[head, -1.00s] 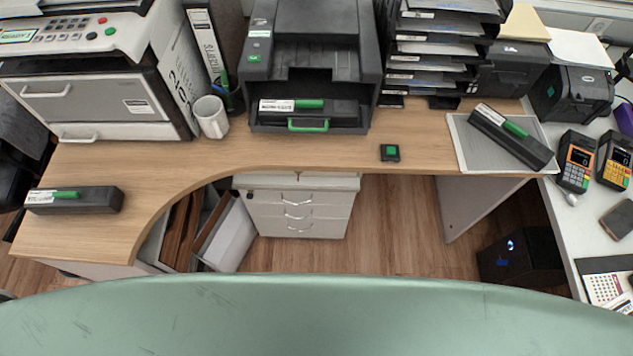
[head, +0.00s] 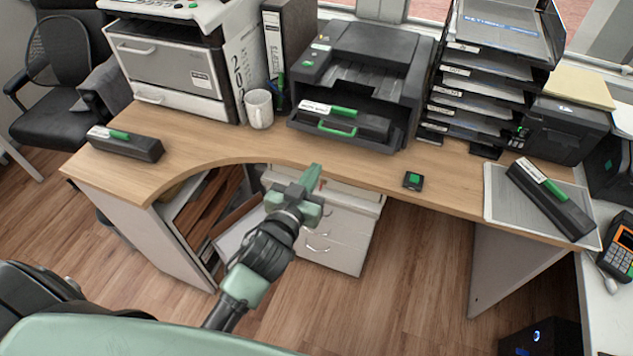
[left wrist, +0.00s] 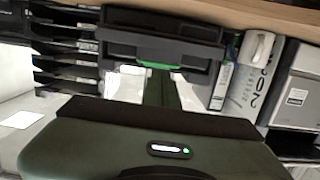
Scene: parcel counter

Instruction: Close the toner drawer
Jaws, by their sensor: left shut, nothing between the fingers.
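The black printer (head: 365,60) stands on the wooden desk. The toner drawer (head: 370,139) shows low at its front with a green handle (head: 337,130). A black toner cartridge (head: 345,119) with a white label and green tab lies in it. The drawer appears to stick out; how far, I cannot tell. My left gripper (head: 312,176) is shut and empty, in front of the desk edge and below the handle, apart from it. In the left wrist view, its fingers (left wrist: 160,88) point toward the green handle (left wrist: 155,65). My right gripper is not in view.
Spare cartridges lie on the desk's left end (head: 126,143) and on a grey mat (head: 495,205) at right. A white mug (head: 259,108) and binders stand left of the printer, a paper rack (head: 480,90) right. A small green-topped black block (head: 413,180) lies near the front edge.

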